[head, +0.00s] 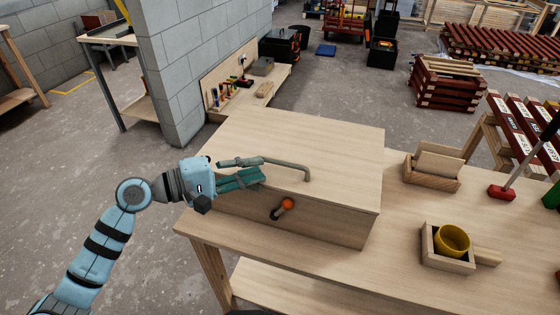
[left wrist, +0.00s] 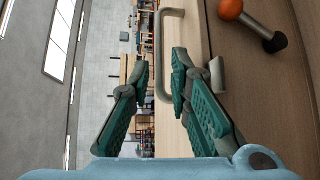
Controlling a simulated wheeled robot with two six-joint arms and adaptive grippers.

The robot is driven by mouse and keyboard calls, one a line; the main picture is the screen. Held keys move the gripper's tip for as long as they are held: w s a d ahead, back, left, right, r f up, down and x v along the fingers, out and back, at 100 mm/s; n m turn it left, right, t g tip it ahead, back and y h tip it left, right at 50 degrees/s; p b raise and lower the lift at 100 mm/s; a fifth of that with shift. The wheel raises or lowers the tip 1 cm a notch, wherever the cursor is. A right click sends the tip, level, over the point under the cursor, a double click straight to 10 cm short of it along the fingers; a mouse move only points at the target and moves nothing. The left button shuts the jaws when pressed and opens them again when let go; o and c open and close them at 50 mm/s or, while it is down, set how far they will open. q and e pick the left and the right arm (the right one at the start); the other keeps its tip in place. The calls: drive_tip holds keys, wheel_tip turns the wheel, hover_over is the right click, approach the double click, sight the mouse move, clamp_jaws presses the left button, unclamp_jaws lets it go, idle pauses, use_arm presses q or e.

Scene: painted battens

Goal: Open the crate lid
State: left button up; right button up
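The crate (head: 330,222) is a pale wooden box on the workbench. Its flat lid (head: 345,150) lies down on it, with no gap that I can make out. A grey bar handle (head: 290,167) stands on the lid; it also shows in the left wrist view (left wrist: 158,45). A short lever with an orange ball (head: 287,203) sits on the front face and shows in the left wrist view (left wrist: 231,9). My left gripper (head: 262,170) is at the handle's left part, fingers spread. In its wrist view (left wrist: 158,78) the bar appears between the fingertips; contact is unclear. My right gripper is out of view.
Right of the crate on the workbench (head: 400,275) stand a wooden holder (head: 431,172) and a small box (head: 430,252) with a yellow cup (head: 452,240). A block wall (head: 185,85) rises behind left.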

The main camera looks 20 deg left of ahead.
sight(277, 164)
use_arm(q)
drive_tip(key=x, duration=0.7)
drive_tip(key=shift+d+f, duration=0.1)
drive_tip(key=shift+d, duration=0.05)
clamp_jaws()
